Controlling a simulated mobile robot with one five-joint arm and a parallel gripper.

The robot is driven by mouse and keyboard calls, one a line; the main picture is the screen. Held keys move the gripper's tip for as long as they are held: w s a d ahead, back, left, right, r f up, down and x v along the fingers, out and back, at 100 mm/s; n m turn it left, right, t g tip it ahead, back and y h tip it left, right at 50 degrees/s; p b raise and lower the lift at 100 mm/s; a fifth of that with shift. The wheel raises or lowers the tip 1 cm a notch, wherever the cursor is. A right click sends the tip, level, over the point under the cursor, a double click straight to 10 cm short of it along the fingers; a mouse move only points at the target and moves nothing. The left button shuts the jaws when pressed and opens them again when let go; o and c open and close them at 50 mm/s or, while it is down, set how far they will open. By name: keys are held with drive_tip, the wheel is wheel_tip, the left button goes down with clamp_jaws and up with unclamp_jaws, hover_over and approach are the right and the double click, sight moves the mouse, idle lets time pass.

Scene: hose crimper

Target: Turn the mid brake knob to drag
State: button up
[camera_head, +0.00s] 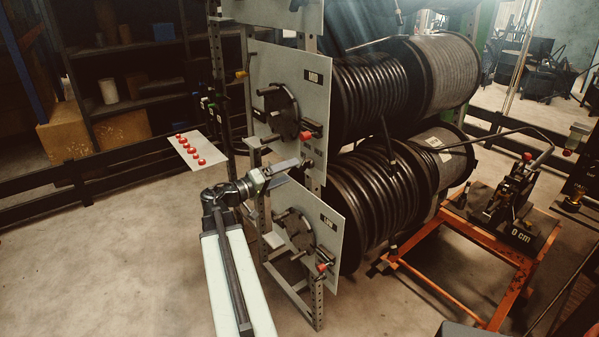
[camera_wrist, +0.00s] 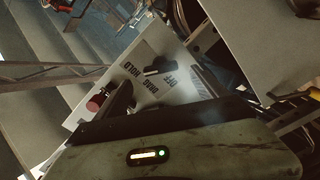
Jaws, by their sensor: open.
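The mid reel plate (camera_head: 312,100) is a pale grey panel on the rack, with a dark round hub and a red-tipped handle (camera_head: 306,135). In the wrist view a pale plate (camera_wrist: 185,92) carries the words HOLD, DRAG and OFF, seen inverted. A black bar-shaped knob (camera_wrist: 160,65) sits beside these words; which word it points to I cannot tell. My gripper (camera_head: 297,164) is at the lower edge of the mid plate. In the wrist view my gripper (camera_wrist: 163,88) has its dark fingers apart, with the knob showing beyond and between them, apparently not gripped.
The low plate (camera_head: 335,225) with its own red handle (camera_head: 322,267) is below my gripper. Black hose reels (camera_head: 375,95) fill the rack behind. A panel with red buttons (camera_head: 190,150) is at the left. An orange stand (camera_head: 455,215) is at the right. The left floor is clear.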

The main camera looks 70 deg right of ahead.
sight(301, 166)
drive_tip(key=x, duration=0.6)
drive_tip(key=shift+w, duration=0.1)
drive_tip(key=c, duration=1.4)
drive_tip(key=shift+a, duration=0.1)
drive_tip(key=shift+o, duration=0.2)
drive_tip(key=n, duration=0.5)
drive_tip(key=shift+n, duration=0.4)
drive_tip(key=n, duration=0.5)
drive_tip(key=shift+w+f+n, duration=0.1)
drive_tip(key=shift+n, duration=0.3)
drive_tip(key=o, duration=1.4)
drive_tip(key=shift+c, duration=0.2)
